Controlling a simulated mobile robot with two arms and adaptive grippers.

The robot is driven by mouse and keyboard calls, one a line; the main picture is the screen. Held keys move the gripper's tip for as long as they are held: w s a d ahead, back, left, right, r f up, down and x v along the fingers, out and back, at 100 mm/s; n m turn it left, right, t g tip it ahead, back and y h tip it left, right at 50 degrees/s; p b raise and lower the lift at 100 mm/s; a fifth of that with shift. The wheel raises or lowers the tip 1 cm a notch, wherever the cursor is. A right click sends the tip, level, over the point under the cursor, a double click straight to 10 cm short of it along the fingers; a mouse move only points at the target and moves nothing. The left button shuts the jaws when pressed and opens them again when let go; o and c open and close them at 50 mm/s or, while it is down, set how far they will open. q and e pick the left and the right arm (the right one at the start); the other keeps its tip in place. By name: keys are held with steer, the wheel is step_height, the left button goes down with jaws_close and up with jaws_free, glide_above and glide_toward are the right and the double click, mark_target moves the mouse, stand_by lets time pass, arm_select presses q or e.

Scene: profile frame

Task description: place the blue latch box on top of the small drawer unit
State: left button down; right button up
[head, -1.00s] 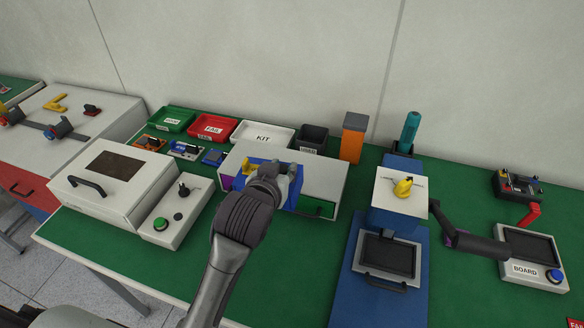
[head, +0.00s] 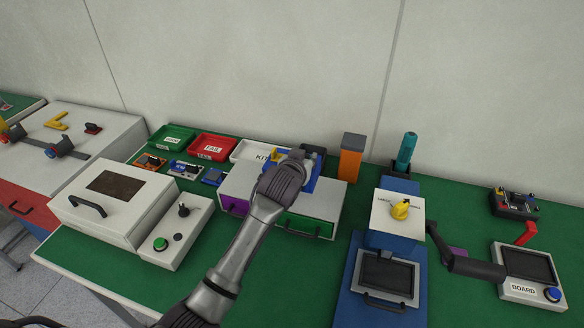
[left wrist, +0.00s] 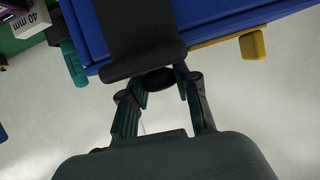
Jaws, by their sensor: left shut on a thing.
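My left gripper (head: 290,158) is over the small drawer unit and hides much of the blue latch box (head: 304,184). The left wrist view shows the blue box (left wrist: 220,22) close up, with a black strap-like part (left wrist: 140,35) and a yellow piece (left wrist: 252,45). The gripper's fingers (left wrist: 162,88) are shut at the black part. The small drawer unit (head: 328,196) is white, with a purple drawer front and a green one. The box is over its top; I cannot tell whether they touch. My right gripper is not in view.
Behind stand a green tray (head: 172,138), a red tray (head: 212,146) and a white KIT tray (head: 245,150). An orange block (head: 350,158) is right of the unit. A blue stand (head: 392,240) is further right. A white machine (head: 112,198) is at the left.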

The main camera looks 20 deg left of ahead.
arm_select(q)
steer(key=a+f, duration=0.1)
steer(key=w+a+f, duration=0.1)
steer(key=a, duration=0.1)
steer(key=shift+w+a+p, duration=0.1)
steer(key=shift+a+p, duration=0.05)
steer(key=shift+p, duration=0.15)
steer(key=shift+f+p, duration=0.45)
steer(key=shift+f, duration=1.45)
steer(key=c, duration=0.8)
jaws_free()
steer(key=shift+f, duration=0.2)
steer(key=shift+c, duration=0.2)
steer(key=shift+s, duration=0.2)
steer(key=b+v, duration=0.1)
steer(key=v, duration=1.1)
steer(key=shift+f, duration=0.1)
